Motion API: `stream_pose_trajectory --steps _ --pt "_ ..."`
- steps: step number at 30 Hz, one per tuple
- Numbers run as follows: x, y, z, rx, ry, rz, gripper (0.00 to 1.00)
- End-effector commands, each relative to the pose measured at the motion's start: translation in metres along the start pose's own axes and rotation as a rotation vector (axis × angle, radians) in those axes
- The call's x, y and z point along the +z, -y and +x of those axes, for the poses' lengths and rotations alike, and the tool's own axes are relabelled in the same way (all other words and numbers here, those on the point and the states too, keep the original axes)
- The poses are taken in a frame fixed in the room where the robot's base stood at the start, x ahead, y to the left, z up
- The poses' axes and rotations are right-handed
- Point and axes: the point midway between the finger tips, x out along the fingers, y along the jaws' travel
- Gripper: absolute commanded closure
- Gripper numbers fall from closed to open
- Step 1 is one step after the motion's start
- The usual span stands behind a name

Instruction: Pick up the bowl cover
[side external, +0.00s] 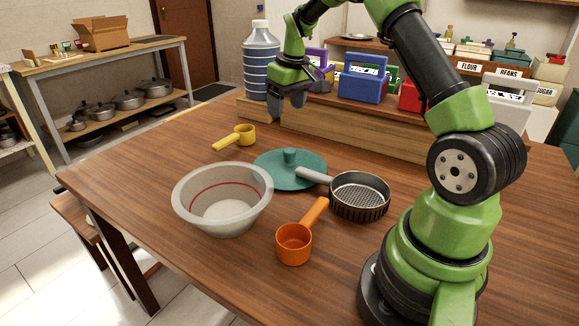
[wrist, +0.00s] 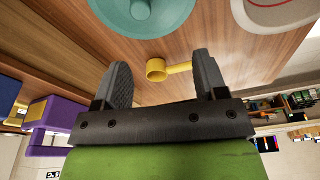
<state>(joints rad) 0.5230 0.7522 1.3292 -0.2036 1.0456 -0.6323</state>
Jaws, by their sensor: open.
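The bowl cover (side external: 268,168) is a flat teal disc with a round knob (side external: 290,156), lying on the wooden table behind the bowl. In the wrist view the teal cover (wrist: 118,18) shows at the top, partly cut off by the edge. The translucent white bowl (side external: 222,200) with a red line stands uncovered at its front left. My gripper (side external: 286,107) is open and empty, in the air above the table's back part, behind the cover and apart from it. In the wrist view my gripper's (wrist: 165,75) two dark fingers are spread with nothing held between them.
A grey-handled round pan (side external: 359,195) lies right of the cover, its handle reaching toward the cover's edge. An orange measuring cup (side external: 294,243) sits in front, a yellow one (side external: 243,134) behind left. A large bottle (side external: 261,62) and a wooden ledge (side external: 350,134) with boxes stand at the back.

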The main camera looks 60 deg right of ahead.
Motion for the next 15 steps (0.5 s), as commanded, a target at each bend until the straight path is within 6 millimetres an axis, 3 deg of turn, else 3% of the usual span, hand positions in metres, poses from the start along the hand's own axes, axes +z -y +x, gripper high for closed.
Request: stream_pose_trajectory --steps 1,3,6,15 --pt "0.001 -0.011 0.017 0.001 0.022 -0.001 0.34" --pt "0.001 -0.022 0.032 0.003 0.039 -0.010 0.34" --pt "0.003 -0.030 0.044 0.004 0.054 -0.017 0.34" --pt "0.005 -0.032 0.086 0.003 0.059 -0.020 0.34"
